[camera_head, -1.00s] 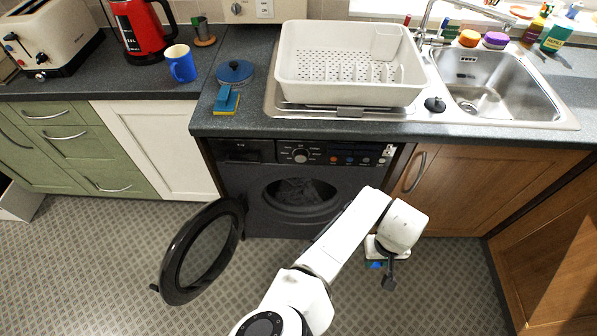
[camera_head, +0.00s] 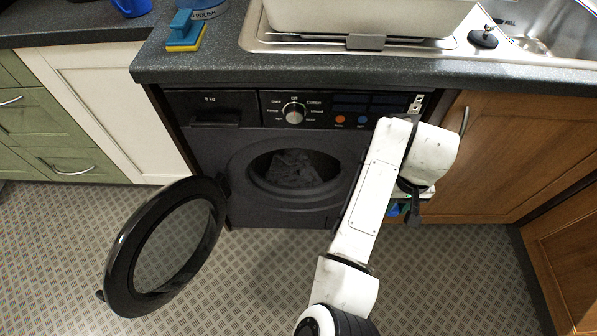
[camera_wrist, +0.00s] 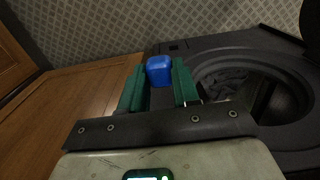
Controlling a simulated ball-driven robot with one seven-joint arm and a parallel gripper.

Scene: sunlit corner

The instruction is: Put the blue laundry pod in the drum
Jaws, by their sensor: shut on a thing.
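The blue laundry pod (camera_wrist: 159,70) is held between the green fingertips of my gripper (camera_wrist: 160,84) in the wrist view. In the head view my gripper (camera_head: 402,209) is low, right of the washing machine's opening, and only a bit of blue shows there. The drum (camera_head: 292,172) is open at the machine's front, with grey cloth (camera_head: 293,168) inside. It also shows in the wrist view (camera_wrist: 262,85), to the right of the pod. The pod is outside the drum. The black round door (camera_head: 116,262) is swung open to the left.
The wooden cupboard (camera_head: 520,150) stands close to the right of my gripper. The worktop edge (camera_head: 300,68) overhangs the machine.

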